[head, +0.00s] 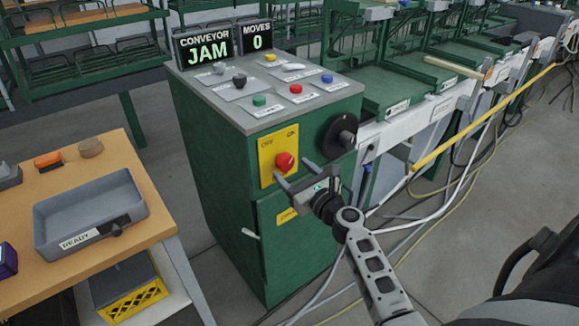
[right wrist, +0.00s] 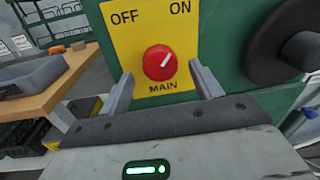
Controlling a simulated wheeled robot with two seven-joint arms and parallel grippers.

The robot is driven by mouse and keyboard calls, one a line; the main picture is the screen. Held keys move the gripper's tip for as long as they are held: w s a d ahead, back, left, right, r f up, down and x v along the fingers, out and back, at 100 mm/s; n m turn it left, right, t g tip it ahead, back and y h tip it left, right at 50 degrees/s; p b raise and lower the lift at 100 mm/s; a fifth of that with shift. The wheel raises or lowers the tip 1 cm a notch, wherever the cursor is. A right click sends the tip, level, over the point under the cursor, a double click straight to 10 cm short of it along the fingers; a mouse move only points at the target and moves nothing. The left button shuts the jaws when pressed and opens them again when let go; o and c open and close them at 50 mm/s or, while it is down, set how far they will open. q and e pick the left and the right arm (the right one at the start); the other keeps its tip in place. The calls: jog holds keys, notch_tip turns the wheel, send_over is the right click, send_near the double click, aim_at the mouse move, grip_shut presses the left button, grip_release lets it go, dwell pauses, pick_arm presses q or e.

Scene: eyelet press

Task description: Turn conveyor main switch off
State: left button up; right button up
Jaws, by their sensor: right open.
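The main switch (head: 285,162) is a red round knob on a yellow plate (head: 265,150) on the front of the green cabinet. In the right wrist view the knob (right wrist: 160,62) has a white mark pointing up and right, toward ON; OFF is printed at upper left and MAIN below. My right gripper (head: 294,178) is open just in front of the knob. Its fingers show in the right wrist view (right wrist: 163,90), one on each side and a little below the knob, apart from it. My left gripper is not in view.
The green cabinet (head: 215,165) carries several coloured buttons and displays reading CONVEYOR JAM and MOVES 0. A black handwheel (head: 338,135) sits right of the plate, close to my gripper. A wooden table with a grey READY tray (head: 45,222) stands at left. Cables lie at right.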

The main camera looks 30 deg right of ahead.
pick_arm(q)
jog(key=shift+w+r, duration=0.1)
pick_arm(e)
jog(key=shift+w, duration=1.25)
jog(key=c, duration=1)
jog(key=shift+o, duration=0.2)
